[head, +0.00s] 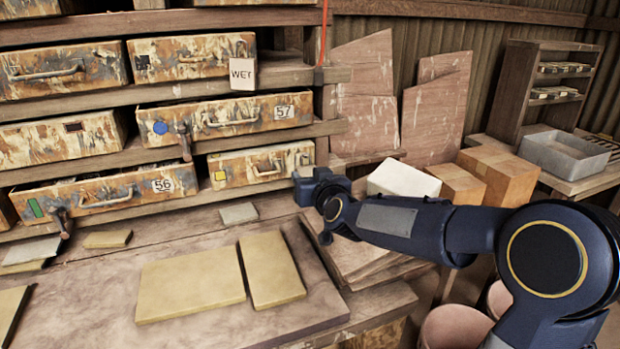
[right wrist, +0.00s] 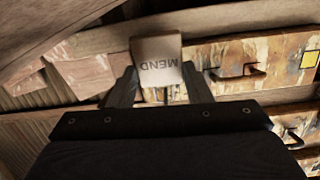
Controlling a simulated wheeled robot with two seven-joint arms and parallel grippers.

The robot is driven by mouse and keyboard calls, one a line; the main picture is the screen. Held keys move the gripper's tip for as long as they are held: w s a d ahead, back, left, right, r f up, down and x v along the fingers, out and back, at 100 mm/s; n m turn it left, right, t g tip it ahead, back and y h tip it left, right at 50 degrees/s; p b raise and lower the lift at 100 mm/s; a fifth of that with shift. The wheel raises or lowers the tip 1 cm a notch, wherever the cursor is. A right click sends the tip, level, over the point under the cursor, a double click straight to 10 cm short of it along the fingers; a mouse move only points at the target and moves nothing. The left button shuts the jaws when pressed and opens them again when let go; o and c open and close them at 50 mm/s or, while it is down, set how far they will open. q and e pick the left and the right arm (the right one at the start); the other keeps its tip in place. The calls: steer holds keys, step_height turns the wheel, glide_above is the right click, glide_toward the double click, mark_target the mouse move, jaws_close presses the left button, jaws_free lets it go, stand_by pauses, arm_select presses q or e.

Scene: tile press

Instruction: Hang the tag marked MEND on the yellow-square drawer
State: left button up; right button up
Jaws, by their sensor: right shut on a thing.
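The yellow-square drawer (head: 240,165) is the lower drawer at the right end of the rack in the head view. Its yellow square (head: 219,176) is at its left end, and a handle (head: 268,168) is at its middle. In the right wrist view, the drawer front (right wrist: 285,60) lies right of the fingers, with the yellow square (right wrist: 311,59) at the far right. My right gripper (head: 303,184), by the drawer's right end, is shut on the white MEND tag (right wrist: 158,50), lettering upside down in the wrist view. The tag is not clear in the head view. My left gripper is not in view.
The blue-dot drawer (head: 230,119) above sticks out, as does the green-marked drawer (head: 100,198) to the left. A WET tag (head: 242,74) hangs on an upper drawer. Flat tiles (head: 190,285) lie on the bench. Boxes (head: 500,170) stand to the right.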

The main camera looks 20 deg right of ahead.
steer(key=o, duration=1.4)
steer(key=s, duration=0.5)
steer(key=s+r+p, duration=0.1)
steer(key=s, duration=0.1)
steer(key=shift+s+a+r, duration=0.1)
steer(key=shift+s+a, duration=0.25)
steer(key=s+a+f+g+y+p, duration=0.1)
steer(key=s+a+g+p, duration=0.1)
steer(key=s, duration=0.7)
steer(key=s+a+f+g+y+p, duration=0.2)
steer(key=s+a+g+p, duration=0.1)
steer(key=s, duration=0.7)
steer(key=s+a+f+g+y+p, duration=0.2)
steer(key=s+g, duration=0.3)
steer(key=s, duration=0.5)
steer(key=shift+s+a+f+g+p, duration=0.15)
steer(key=shift+a+f+g+p, duration=0.2)
steer(key=shift+p, duration=0.55)
steer(key=shift+d+r, duration=0.1)
steer(key=shift+r, duration=0.05)
